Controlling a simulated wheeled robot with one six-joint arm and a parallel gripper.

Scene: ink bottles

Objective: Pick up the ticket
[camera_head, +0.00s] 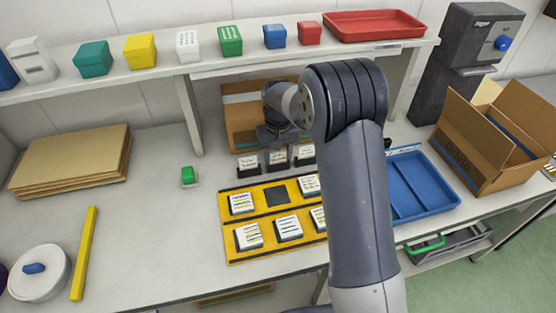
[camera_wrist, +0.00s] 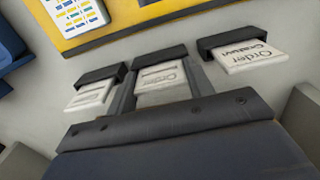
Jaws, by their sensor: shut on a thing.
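Three white tickets stand in a row in small black holders at the back of the bench. The middle ticket (camera_head: 277,153) is below my gripper (camera_head: 277,143). In the wrist view, my gripper (camera_wrist: 163,92) has its grey fingers on either side of the middle ticket (camera_wrist: 162,80), shut on it. That ticket is still at its black holder (camera_wrist: 158,57). One neighbouring ticket (camera_wrist: 90,95) is to the left and another (camera_wrist: 250,55), with "Order" print, is to the right. The fingertips are small and partly hidden in the head view.
A yellow board (camera_head: 232,205) with printed white blocks lies in front of the tickets. An open cardboard box (camera_head: 240,115) stands behind them. A blue tray (camera_head: 425,185) is to the right, and a shelf (camera_head: 215,62) runs above. The bench's left middle is mostly clear.

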